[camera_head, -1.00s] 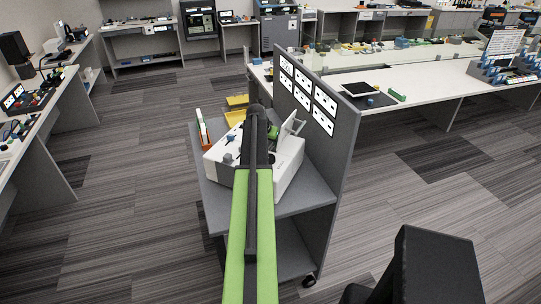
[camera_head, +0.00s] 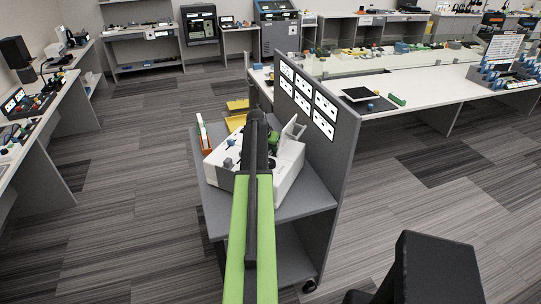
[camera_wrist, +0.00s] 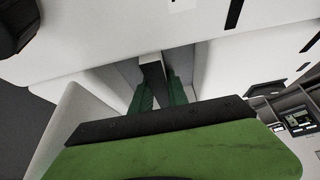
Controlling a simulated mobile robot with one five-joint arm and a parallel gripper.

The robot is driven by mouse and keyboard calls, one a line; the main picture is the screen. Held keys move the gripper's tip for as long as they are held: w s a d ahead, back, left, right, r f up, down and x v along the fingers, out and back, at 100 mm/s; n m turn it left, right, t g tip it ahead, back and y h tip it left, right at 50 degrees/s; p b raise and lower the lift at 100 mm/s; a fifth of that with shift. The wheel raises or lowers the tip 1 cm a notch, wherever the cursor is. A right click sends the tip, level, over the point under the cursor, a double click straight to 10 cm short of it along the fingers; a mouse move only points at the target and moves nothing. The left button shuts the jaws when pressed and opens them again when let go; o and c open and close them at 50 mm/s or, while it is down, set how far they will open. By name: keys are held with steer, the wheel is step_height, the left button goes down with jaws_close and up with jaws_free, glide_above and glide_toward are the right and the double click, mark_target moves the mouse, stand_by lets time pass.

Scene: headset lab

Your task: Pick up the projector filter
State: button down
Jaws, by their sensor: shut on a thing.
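The white projector (camera_head: 288,170) sits on the cart's upper shelf, partly hidden behind my arm. A light flap (camera_head: 293,129) stands tilted up on its right side. In the wrist view my gripper (camera_wrist: 158,88) reaches into a recess in the white housing (camera_wrist: 225,70). Its green fingers are shut on a narrow grey piece, which I take as the projector filter (camera_wrist: 152,68). Only a small part of the filter shows, and I cannot tell whether it is still seated. In the head view the filter is hidden behind my arm.
The grey cart (camera_head: 305,204) has a tall panel (camera_head: 325,125) with white cards close on the right. An orange holder (camera_head: 205,137) stands at the shelf's left edge. A long white table (camera_head: 425,92) stands behind right. Striped carpet is open on both sides.

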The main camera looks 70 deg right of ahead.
step_height(320, 180, up, 13)
steer(key=p, duration=1.3)
steer(key=w+a, duration=0.1)
steer(key=a, duration=1.7)
steer(key=shift+w+f+b, duration=0.3)
steer(key=shift+w, duration=0.1)
